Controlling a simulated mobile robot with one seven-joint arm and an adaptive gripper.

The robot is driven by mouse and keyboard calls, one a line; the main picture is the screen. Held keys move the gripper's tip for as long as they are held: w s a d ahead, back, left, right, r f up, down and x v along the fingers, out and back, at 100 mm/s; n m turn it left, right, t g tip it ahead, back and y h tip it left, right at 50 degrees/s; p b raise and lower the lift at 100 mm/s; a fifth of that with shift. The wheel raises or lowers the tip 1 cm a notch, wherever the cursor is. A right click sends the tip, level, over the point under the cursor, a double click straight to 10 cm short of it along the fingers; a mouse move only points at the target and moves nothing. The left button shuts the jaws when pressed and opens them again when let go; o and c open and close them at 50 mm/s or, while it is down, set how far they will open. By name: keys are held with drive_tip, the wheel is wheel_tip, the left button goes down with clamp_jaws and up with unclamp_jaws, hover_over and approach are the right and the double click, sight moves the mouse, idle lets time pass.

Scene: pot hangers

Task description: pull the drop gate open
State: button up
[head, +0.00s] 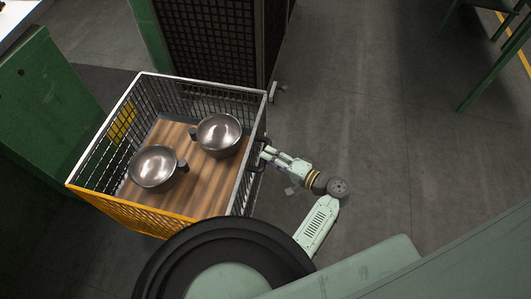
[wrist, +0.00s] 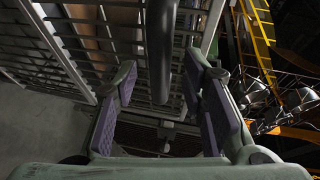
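The wire-sided cart (head: 100,153) has a wooden floor, and its right side, facing my arm, looks like the drop gate (head: 248,175). The gate appears upright and closed. A dark bar handle (head: 257,145) is on its outer face. My gripper (head: 265,152) is at this handle, with the arm coming from the lower right. In the wrist view, the handle (wrist: 160,45) runs between the two purple-padded fingers of my open gripper (wrist: 163,75). Gaps show on both sides of the handle. The fingertips in the head view are small and partly hidden.
Two metal pots (head: 155,166) (head: 219,132) stand on the cart floor. A dark mesh cabinet (head: 210,45) stands behind the cart, and a green panel (head: 45,100) is at left. The floor (head: 370,110) to the right is clear.

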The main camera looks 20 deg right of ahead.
drive_tip(key=shift+x, duration=1.3)
drive_tip(key=shift+c, duration=0.4)
clamp_jaws()
